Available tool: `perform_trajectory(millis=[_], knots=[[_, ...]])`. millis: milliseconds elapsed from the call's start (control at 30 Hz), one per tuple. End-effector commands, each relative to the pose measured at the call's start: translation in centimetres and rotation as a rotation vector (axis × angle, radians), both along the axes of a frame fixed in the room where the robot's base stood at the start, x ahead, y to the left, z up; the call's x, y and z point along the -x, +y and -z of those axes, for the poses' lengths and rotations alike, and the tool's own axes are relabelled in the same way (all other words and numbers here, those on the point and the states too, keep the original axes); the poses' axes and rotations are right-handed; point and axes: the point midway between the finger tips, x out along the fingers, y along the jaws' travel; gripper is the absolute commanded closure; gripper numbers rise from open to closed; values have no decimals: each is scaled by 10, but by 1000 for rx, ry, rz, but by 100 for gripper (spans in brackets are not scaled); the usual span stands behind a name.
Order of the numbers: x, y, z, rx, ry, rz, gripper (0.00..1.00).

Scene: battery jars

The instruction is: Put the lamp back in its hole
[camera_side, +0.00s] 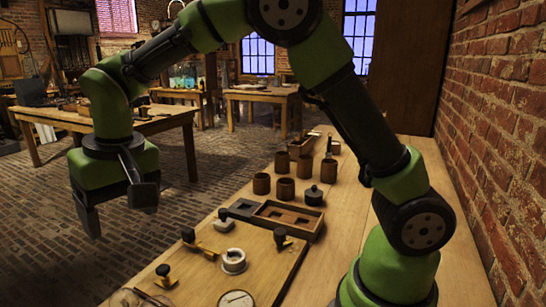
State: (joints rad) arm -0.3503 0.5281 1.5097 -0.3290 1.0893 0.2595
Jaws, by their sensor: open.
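My gripper (117,205) hangs at the left with its two dark fingers pointing down and spread apart. It is empty and stands out to the left of the workbench, well away from the board. A wooden board (200,282) lies on the near part of the bench. A white round fitting (233,262) with a ring-shaped top sits on the board; it may be the lamp's holder. I cannot make out a lamp for certain at this size, nor see inside the fitting.
Black-knobbed brass pieces (165,276) and a round dial (236,299) are on the board. Behind it are a compartmented wooden tray (305,226), several brown jars (285,189) and a dark lidded jar (314,196). A brick wall (500,130) bounds the right side.

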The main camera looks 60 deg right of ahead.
Motion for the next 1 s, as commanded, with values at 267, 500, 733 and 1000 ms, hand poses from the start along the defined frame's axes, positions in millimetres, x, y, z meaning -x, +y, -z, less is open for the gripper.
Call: perform_trajectory(millis=[267, 500, 733, 1000], knots=[[82, -60, -83, -121, -173, 72, 27], [163, -88, -97, -185, -335, 124, 27], [203, -95, -86, -206, -426, 150, 27], [208, -96, -83, -209, -437, 152, 27]])
